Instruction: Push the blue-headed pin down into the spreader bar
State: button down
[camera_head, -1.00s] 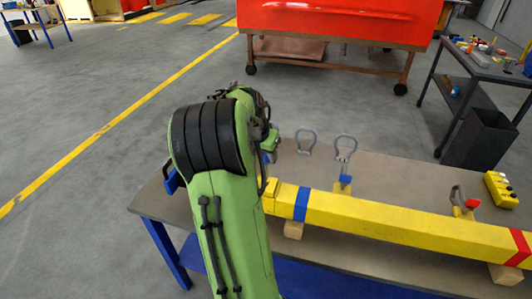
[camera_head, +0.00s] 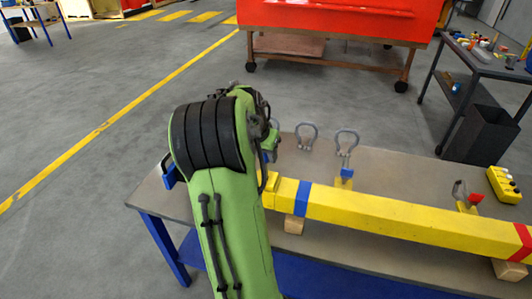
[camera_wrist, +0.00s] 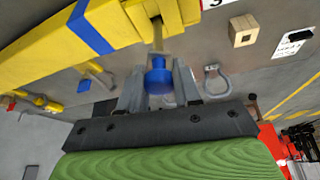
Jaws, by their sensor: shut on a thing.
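The yellow spreader bar (camera_head: 390,213) with blue and red bands lies across the table on wooden blocks. It also shows in the wrist view (camera_wrist: 50,50), its slotted end at the top middle. The blue-headed pin (camera_wrist: 158,76) is between the fingers of my gripper (camera_wrist: 158,84), which is shut on its blue head. The pin's grey shank runs from the head to the slot at the bar's end; how deep it sits is unclear. In the head view my arm hides the gripper and this pin.
Two grey shackles, one loose (camera_head: 307,133) and one by a blue piece (camera_head: 346,140), are behind the bar. The table (camera_head: 400,170) has bare room behind the bar.

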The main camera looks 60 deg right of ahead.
aim_at(265, 168)
jog(key=shift+f+b, duration=2.65)
jog(key=shift+f, duration=0.6)
jog(key=c, duration=0.7)
grip_release()
jog(key=p+v, duration=0.4)
jog(key=v, duration=1.1)
jog(key=shift+s+a+r, duration=0.1)
jog(key=shift+r, duration=0.3)
jog(key=w+a+r+n+t+y, duration=0.1)
jog(key=a+n+t+y, duration=0.15)
jog(key=a+n, duration=0.7)
jog(key=w+a+n+t+y, duration=0.1)
jog(key=a+n+t, duration=0.15)
jog(key=a, duration=1.35)
jog(key=s+a+f+n, duration=0.1)
jog(key=a+n, duration=0.1)
jog(key=a, duration=0.1)
jog(key=s+a+n, duration=0.2)
jog(key=a, duration=0.1)
jog(key=s+a+f+n+t+y+p, duration=0.1)
jog(key=s+a+n, duration=0.1)
jog(key=a, duration=0.2)
jog(key=shift+s+f, duration=0.25)
jog(key=shift+f, duration=0.05)
